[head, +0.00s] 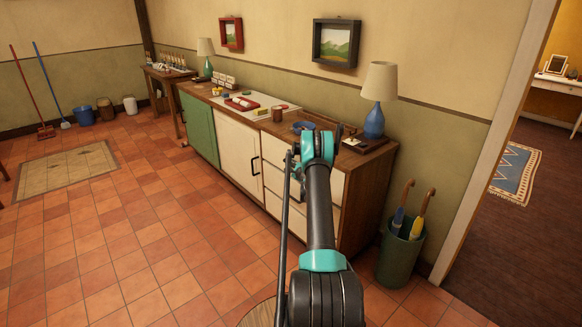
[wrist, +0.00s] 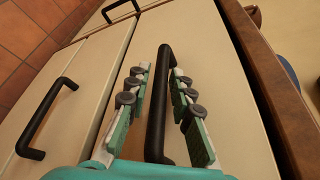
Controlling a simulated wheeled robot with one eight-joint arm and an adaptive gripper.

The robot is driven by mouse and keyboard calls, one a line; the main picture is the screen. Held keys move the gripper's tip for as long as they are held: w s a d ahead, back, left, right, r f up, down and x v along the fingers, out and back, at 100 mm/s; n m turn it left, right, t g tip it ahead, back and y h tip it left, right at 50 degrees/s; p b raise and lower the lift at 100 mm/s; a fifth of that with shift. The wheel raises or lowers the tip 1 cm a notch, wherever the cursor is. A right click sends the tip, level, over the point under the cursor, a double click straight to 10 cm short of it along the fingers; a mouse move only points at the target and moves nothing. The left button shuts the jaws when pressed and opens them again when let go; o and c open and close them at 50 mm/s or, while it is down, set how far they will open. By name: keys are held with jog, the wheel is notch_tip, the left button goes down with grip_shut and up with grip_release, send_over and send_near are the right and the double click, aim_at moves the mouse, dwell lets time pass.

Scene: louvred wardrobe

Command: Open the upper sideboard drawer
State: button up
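The sideboard (head: 368,200) stands against the wall, with a green door, a cream door and cream drawer fronts at its right end. My arm hides much of the drawers in the head view. In the wrist view, the upper drawer (wrist: 205,50) lies beside the wooden top edge and looks closed. Its black bar handle (wrist: 160,125) runs between the two fingers of my gripper (wrist: 160,85). The gripper is open, with a gap showing on each side of the handle. In the head view my gripper (head: 318,147) is at the drawer fronts, its fingers largely hidden.
Another black handle (wrist: 45,118) is on the neighbouring front. A lamp (head: 375,115) and small items stand on the sideboard top. A green umbrella bin (head: 402,255) stands at its right end. The tiled floor (head: 170,240) in front is clear.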

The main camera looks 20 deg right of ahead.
grip_shut()
jog(key=shift+a, duration=0.15)
dwell(0.4)
